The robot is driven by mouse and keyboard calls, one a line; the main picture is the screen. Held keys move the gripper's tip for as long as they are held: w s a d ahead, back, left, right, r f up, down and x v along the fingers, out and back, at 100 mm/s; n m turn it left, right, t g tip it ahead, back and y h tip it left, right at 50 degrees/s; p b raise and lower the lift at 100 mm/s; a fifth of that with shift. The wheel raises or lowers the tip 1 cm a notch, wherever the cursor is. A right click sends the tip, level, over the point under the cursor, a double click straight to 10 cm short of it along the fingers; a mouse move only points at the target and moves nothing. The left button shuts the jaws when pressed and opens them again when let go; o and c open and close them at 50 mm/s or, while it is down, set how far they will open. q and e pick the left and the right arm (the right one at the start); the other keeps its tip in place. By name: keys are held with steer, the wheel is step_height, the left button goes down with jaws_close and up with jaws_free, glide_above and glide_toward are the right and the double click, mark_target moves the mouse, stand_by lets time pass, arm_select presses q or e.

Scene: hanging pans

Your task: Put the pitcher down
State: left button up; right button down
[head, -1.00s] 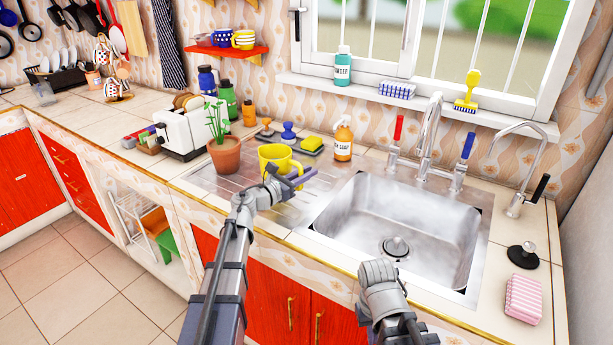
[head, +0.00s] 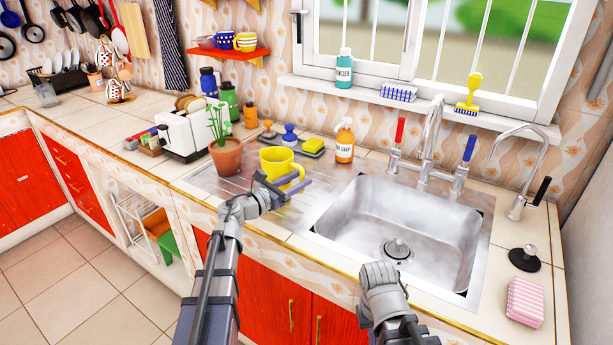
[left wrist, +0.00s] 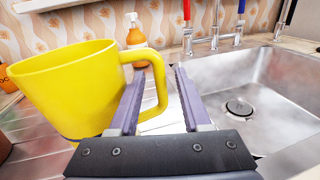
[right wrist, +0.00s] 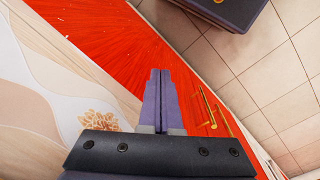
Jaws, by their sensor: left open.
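The yellow pitcher (head: 276,160) stands upright on the ribbed metal drainboard, left of the sink. It also shows large in the left wrist view (left wrist: 75,88), with its looped handle (left wrist: 160,90) on its right side. My left gripper (head: 296,184) is at the handle side of the pitcher. In the left wrist view its fingers (left wrist: 158,98) are apart, with part of the handle between them and a gap to the right finger. My right gripper (right wrist: 159,100) is shut and empty in front of the red cabinet; its fingertips are hidden in the head view.
A potted plant (head: 226,155) stands close left of the pitcher. A sponge (head: 312,146) and an orange soap bottle (head: 345,142) are behind it. The empty sink (head: 400,225) is to the right. Drainboard (head: 205,181) in front of the plant is clear.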

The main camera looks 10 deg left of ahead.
arm_select(q)
steer(key=v, duration=0.8)
